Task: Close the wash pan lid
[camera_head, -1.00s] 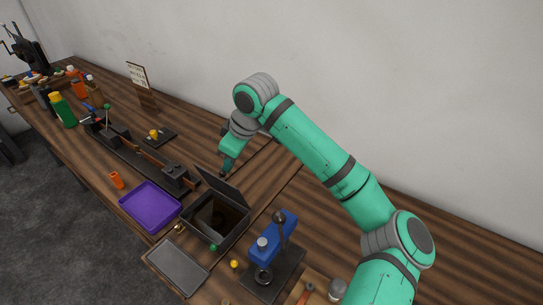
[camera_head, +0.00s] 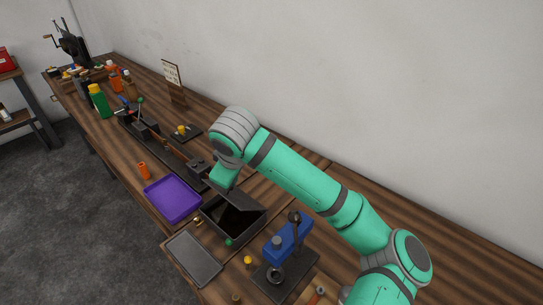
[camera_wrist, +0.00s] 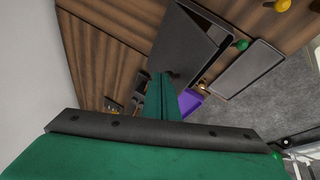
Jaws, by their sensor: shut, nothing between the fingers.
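The wash pan (camera_head: 252,232) is a dark rectangular box at the front edge of the bench. Its dark grey lid (camera_head: 246,202) is hinged at the back and tilts forward over the pan, partly lowered. A dark gap into the pan shows below the lid's front edge. My gripper (camera_head: 226,188) is at the lid's left part, its tips hidden by my wrist in the head view. In the wrist view my gripper (camera_wrist: 164,76) is shut and empty, with its tips at the lid (camera_wrist: 186,42); contact looks likely but is not certain.
A purple tray (camera_head: 172,198) lies left of the pan, and a grey flat tray (camera_head: 194,258) lies in front. A blue press (camera_head: 286,243) with a black lever stands close on the right. Green knob (camera_head: 229,242) is at the pan's front. Bench behind the pan is mostly clear.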

